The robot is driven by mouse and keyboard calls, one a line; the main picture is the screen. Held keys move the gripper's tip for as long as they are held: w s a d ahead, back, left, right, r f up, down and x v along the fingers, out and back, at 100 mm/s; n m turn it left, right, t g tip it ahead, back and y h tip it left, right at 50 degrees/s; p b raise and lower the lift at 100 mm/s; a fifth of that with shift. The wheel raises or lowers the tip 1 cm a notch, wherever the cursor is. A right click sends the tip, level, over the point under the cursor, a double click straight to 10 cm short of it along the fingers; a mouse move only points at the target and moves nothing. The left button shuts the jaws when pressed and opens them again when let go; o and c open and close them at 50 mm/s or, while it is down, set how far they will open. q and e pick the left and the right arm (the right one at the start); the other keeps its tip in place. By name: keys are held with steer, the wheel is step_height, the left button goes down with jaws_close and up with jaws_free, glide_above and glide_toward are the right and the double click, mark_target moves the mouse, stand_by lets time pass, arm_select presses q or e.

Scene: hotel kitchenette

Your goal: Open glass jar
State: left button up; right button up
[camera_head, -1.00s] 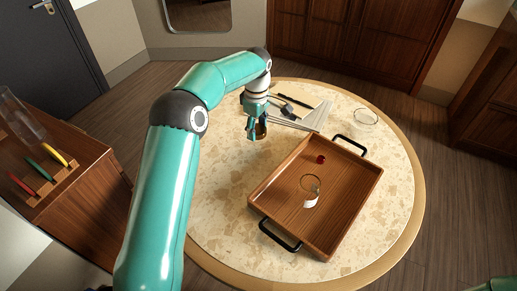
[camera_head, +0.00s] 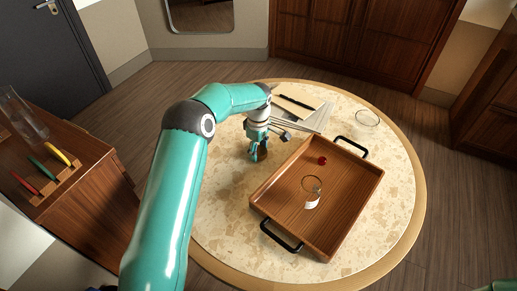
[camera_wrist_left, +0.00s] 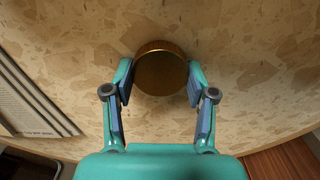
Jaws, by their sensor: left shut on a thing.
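My left gripper (camera_head: 258,154) is over the left part of the round table. In the left wrist view its fingers (camera_wrist_left: 160,92) are shut on a round, brass-coloured lid (camera_wrist_left: 160,70). In the head view the lid is a small brown shape, mostly hidden by the fingers. I cannot tell whether anything is under it or whether it touches the table. A clear glass jar (camera_head: 312,192) with a white lower part stands upright in the wooden tray, with no lid visible on it. My right gripper is out of view.
The wooden tray (camera_head: 345,215) with black handles holds a small red object (camera_head: 322,160) too. Flat papers (camera_head: 318,117) and a dark pen-like item (camera_head: 296,102) lie behind my gripper. A clear glass dish (camera_head: 367,118) is at back right. The table's left front is bare.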

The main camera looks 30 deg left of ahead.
arm_select(q)
steer(key=shift+f, duration=0.15)
steer(key=o, duration=1.3)
